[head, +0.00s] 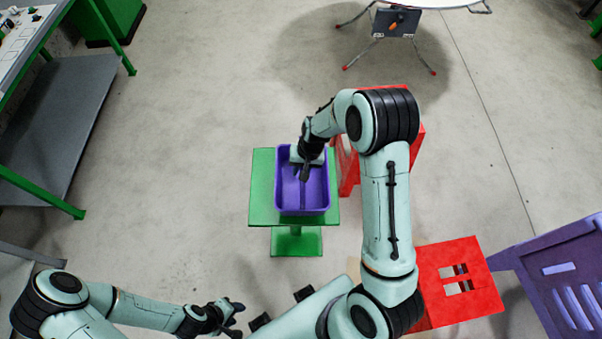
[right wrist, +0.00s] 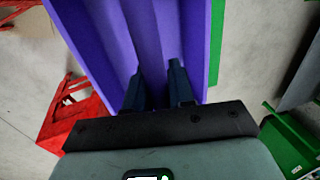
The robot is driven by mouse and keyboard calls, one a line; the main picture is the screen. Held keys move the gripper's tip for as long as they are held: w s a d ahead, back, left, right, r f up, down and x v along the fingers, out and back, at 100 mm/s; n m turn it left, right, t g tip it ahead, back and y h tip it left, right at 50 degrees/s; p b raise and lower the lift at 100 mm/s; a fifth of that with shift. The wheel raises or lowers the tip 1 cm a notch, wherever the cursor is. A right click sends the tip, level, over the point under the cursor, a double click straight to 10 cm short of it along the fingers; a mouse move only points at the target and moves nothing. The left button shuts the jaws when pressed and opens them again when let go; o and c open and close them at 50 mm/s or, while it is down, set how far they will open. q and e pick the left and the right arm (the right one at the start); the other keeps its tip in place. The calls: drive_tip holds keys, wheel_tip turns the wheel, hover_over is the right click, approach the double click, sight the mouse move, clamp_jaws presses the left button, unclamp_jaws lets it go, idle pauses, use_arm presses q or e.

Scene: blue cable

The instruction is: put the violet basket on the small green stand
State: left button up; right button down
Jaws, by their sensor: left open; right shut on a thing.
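The violet basket (head: 303,211) is over the top of the small green stand (head: 261,200) in the head view, upright and inside the top's outline. I cannot tell whether it rests on the stand or hangs just above it. My right gripper (head: 304,173) reaches into the basket's outline from above and is shut on it. In the right wrist view, the fingers (right wrist: 160,88) are against the violet basket (right wrist: 98,40), with a green strip of the stand (right wrist: 217,40) beyond. My left gripper (head: 232,311) is open and empty, low in the head view, away from the stand.
Red stools (head: 349,172) (head: 462,306) stand right of the green stand, partly behind my right arm. A purple slatted piece (head: 560,275) is at the far right. A green-framed bench (head: 55,120) is at the left. Floor left of the stand is clear.

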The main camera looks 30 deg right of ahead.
use_arm(q)
drive_tip(key=shift+s+f, duration=0.15)
use_arm(e)
wheel_tip(320, 180, down, 3)
use_arm(q)
drive_tip(key=shift+f, duration=0.1)
use_arm(e)
drive_tip(key=shift+f, duration=0.1)
drive_tip(key=shift+f, duration=0.2)
use_arm(q)
drive_tip(key=shift+s, duration=0.15)
use_arm(e)
drive_tip(key=c, duration=1)
unclamp_jaws()
drive_tip(key=shift+r, duration=0.1)
drive_tip(key=shift+o, duration=0.2)
use_arm(q)
drive_tip(key=shift+w+r+p, duration=0.4)
drive_tip(key=shift+w+r, duration=0.3)
drive_tip(key=shift+r, duration=0.05)
use_arm(e)
wheel_tip(320, 180, up, 12)
drive_tip(key=s+d, duration=0.1)
drive_tip(key=d, duration=0.1)
drive_tip(key=shift+s, duration=0.15)
